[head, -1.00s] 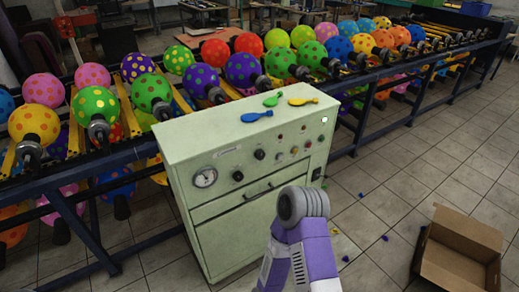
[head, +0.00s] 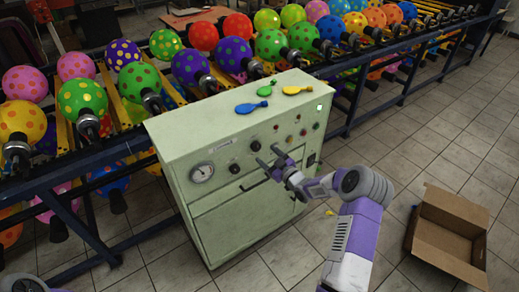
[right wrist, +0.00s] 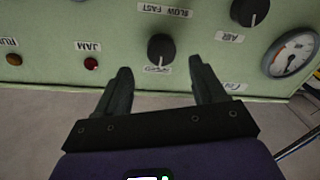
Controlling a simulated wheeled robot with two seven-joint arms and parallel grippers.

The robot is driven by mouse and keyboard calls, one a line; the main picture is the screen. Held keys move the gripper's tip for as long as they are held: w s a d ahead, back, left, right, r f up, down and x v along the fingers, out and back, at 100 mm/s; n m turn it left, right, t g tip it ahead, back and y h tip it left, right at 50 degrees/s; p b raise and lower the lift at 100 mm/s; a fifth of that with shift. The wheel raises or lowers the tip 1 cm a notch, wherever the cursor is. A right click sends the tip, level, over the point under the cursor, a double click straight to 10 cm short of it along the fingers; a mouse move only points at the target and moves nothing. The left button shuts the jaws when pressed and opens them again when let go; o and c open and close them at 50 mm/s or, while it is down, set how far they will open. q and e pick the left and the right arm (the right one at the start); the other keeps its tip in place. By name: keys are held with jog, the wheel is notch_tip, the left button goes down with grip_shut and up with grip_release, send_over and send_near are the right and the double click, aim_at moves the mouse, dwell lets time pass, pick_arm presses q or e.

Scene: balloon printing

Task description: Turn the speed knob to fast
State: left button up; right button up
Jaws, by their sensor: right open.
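The speed knob (head: 256,146) is a round black knob on the sloped front of the pale green machine (head: 215,218). In the right wrist view, which is upside down, the knob (right wrist: 162,47) sits by a white label reading slow and fast. A faint light mark shows on it, but its exact setting is unclear. My right gripper (head: 269,156) is open and empty in front of the panel. In the right wrist view its two dark fingers (right wrist: 160,80) point at the panel on either side of the knob's line, apparently short of it. My left gripper is not in view.
A pressure gauge (head: 202,174) and the air knob (head: 234,169) sit left of the speed knob. Small buttons and lamps (head: 290,139) sit right. Flat balloons (head: 252,107) lie on top. A balloon rack stands behind. An open cardboard box (head: 447,232) is on the floor.

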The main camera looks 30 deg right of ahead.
aim_at(258, 148)
jog(key=shift+w+a, duration=0.2)
jog(key=shift+w, duration=1.15)
jog(key=shift+w+a, duration=0.2)
jog(key=shift+w, duration=1.15)
jog(key=shift+f, duration=0.1)
jog(key=c, duration=1.1)
